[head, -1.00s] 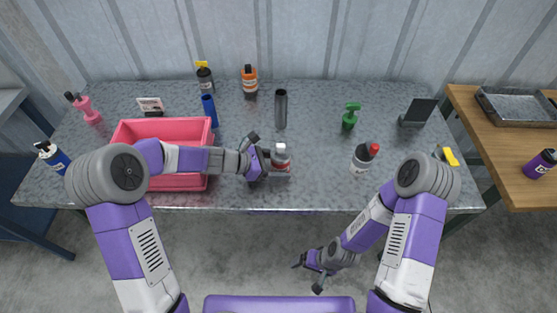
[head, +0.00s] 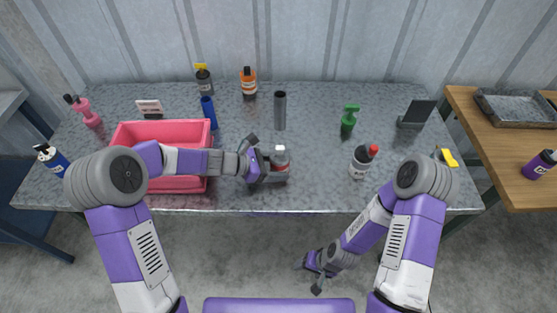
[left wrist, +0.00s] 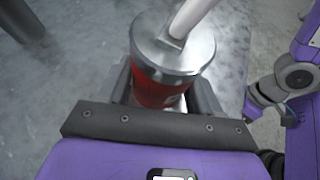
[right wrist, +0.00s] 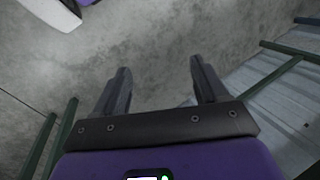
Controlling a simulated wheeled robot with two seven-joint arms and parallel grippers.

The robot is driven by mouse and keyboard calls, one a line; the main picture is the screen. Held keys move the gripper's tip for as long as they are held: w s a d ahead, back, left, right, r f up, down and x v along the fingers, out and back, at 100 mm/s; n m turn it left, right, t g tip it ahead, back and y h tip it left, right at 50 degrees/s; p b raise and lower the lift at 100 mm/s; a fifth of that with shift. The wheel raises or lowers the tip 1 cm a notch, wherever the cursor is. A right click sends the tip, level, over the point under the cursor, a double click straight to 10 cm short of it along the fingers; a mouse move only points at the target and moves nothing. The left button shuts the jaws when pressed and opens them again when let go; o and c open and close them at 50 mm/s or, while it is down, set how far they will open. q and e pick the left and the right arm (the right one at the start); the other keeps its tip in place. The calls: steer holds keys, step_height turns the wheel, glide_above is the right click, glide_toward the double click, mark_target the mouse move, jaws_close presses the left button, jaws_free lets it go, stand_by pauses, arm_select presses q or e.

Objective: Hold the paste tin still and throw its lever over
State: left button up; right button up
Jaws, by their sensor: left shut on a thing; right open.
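The paste tin (head: 281,162) stands near the front edge of the table, right of the pink crate. In the left wrist view the tin (left wrist: 158,92) is red with a silver metal lid, and its pale lever (left wrist: 190,18) rises from the lid, slanting up and to the right. My left gripper (head: 268,165) is shut on the tin's body, one finger on each side. My right gripper (head: 312,276) is low in front of the table, away from the tin. In the right wrist view its fingers (right wrist: 162,85) are apart with nothing between them.
A pink crate (head: 192,184) stands left of the tin. A grey cylinder (head: 280,112) and a blue one (head: 208,112) stand behind. A white bottle with a red cap (head: 361,164) and a green pump bottle (head: 348,120) stand to the right. The tabletop between is clear.

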steer(key=shift+w+d+m, duration=0.15)
steer(key=shift+d+m, duration=0.15)
steer(key=shift+m, duration=0.3)
steer(key=shift+c, duration=1.1)
steer(key=d+m, duration=0.1)
steer(key=m, duration=0.1)
steer(key=m+h, duration=0.1)
steer(key=m, duration=0.1)
steer(key=w+d+m+h, duration=0.1)
steer(key=m, duration=0.1)
steer(key=shift+d+r+m+t, duration=0.3)
steer(key=shift+d+r, duration=0.05)
steer(key=c, duration=0.7)
steer(key=w+r+m, duration=0.1)
steer(key=m, duration=0.1)
steer(key=w+a+r+m+h, duration=0.1)
steer(key=m, duration=0.2)
steer(key=shift+w+a+r+t, duration=0.15)
steer(key=shift+w+r+t, duration=0.05)
steer(key=shift+r+t, duration=0.2)
jaws_close()
steer(key=w+a+r+m+t, duration=0.1)
steer(key=a+r+m+t, duration=0.2)
steer(key=a+r+m, duration=0.95)
step_height(320, 180, up, 23)
steer(key=w+m+t+h, duration=0.1)
steer(key=m+t, duration=0.6)
steer(key=shift+d, duration=0.4)
